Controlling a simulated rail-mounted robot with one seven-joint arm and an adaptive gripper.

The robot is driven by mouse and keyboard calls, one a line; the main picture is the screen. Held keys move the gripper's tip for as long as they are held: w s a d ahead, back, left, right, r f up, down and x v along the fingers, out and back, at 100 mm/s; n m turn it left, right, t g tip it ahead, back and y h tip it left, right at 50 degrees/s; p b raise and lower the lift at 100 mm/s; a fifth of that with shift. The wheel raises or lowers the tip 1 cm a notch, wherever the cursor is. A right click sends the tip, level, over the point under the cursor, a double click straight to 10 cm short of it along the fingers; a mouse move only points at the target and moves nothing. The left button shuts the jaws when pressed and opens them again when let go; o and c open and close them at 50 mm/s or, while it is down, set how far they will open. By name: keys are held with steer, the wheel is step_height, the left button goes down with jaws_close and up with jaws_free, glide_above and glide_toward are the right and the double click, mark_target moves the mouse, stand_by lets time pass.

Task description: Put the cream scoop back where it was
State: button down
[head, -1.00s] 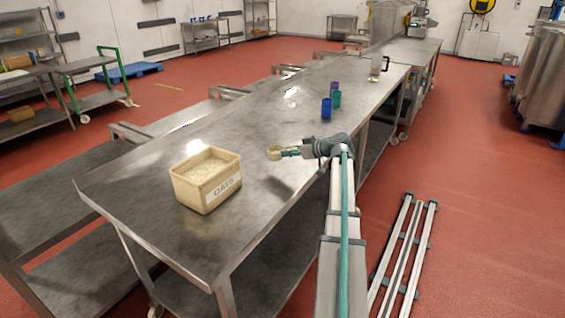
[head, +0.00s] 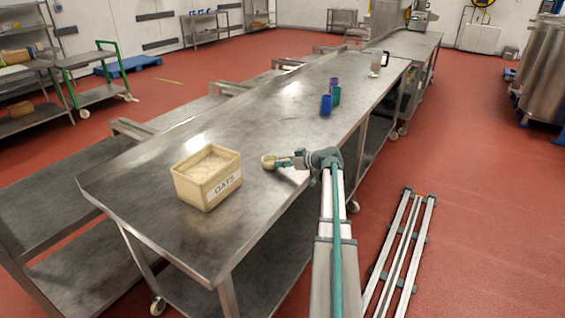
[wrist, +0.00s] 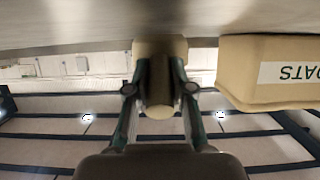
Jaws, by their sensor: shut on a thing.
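The cream scoop (head: 268,161) is held at the tip of my gripper (head: 284,162), close to the right side of the oats bin and over the steel table. I cannot tell whether it touches the table. In the wrist view my gripper (wrist: 159,88) is shut on the scoop's handle (wrist: 159,95), with the cream scoop (wrist: 159,46) beyond the fingers. The cream bin labelled OATS (head: 207,180) stands on the near part of the table, filled with pale oats. It also shows upside down at the right of the wrist view (wrist: 240,75).
The long steel table (head: 240,135) is bare around the bin. Farther along it stand a blue cup (head: 326,106), a teal cup (head: 336,95), a purple cup (head: 333,83) and a clear jug (head: 376,67). Lower steel benches run along the left side.

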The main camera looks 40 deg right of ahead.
steer(key=shift+f, duration=0.2)
steer(key=c, duration=1)
jaws_free()
steer(key=shift+r, duration=0.1)
steer(key=shift+r, duration=0.2)
steer(key=shift+s+d, duration=0.15)
steer(key=shift+s, duration=0.2)
steer(key=b+v, duration=0.2)
steer(key=v, duration=0.9)
steer(key=shift+s+r+b, duration=0.1)
steer(key=shift+b, duration=0.25)
